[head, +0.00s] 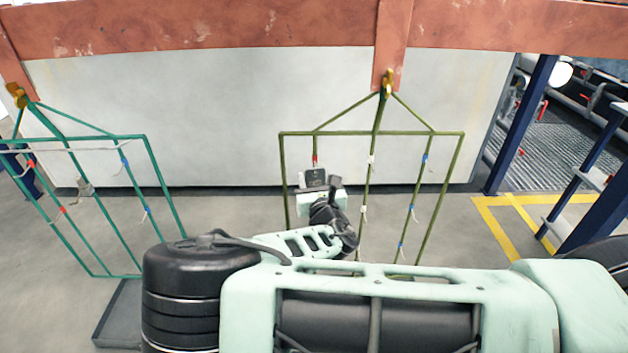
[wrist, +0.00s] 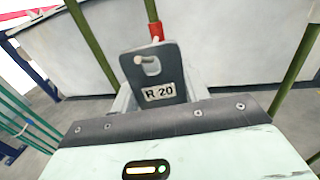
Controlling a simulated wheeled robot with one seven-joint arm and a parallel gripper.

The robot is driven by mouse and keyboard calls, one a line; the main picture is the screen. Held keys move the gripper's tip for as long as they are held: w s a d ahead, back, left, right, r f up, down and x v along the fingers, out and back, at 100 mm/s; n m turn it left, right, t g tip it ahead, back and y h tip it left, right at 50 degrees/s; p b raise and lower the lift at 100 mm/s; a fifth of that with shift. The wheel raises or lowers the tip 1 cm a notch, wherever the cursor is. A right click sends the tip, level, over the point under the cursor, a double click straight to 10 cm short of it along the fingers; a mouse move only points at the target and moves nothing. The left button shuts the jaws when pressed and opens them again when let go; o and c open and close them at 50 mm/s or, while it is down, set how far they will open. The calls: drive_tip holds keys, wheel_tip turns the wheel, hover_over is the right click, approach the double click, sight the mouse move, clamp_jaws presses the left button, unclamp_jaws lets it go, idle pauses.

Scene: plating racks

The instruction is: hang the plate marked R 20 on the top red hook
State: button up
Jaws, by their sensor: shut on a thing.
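The plate marked R 20 (wrist: 160,93) is a dark, upright tag with a slot near its top, in the middle of the wrist view. It also shows small in the head view (head: 315,177). My gripper (head: 321,186) is shut on its lower part; the fingertips are mostly hidden. The top red hook (wrist: 156,30) is just above and behind the plate on the olive rack, its red sleeve also visible in the head view (head: 314,160). A pale rounded tip shows at the plate's slot; I cannot tell whether it passes through.
The olive rack (head: 460,160) hangs from a rust-red beam (head: 200,28) and also carries white and blue hooks. A green rack (head: 165,185) with red and blue hooks hangs at left. A pale wall panel (head: 230,100) stands behind.

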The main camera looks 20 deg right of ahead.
drive_tip(key=o, duration=1.1)
drive_tip(key=shift+o, duration=0.2)
drive_tip(key=shift+s, duration=0.15)
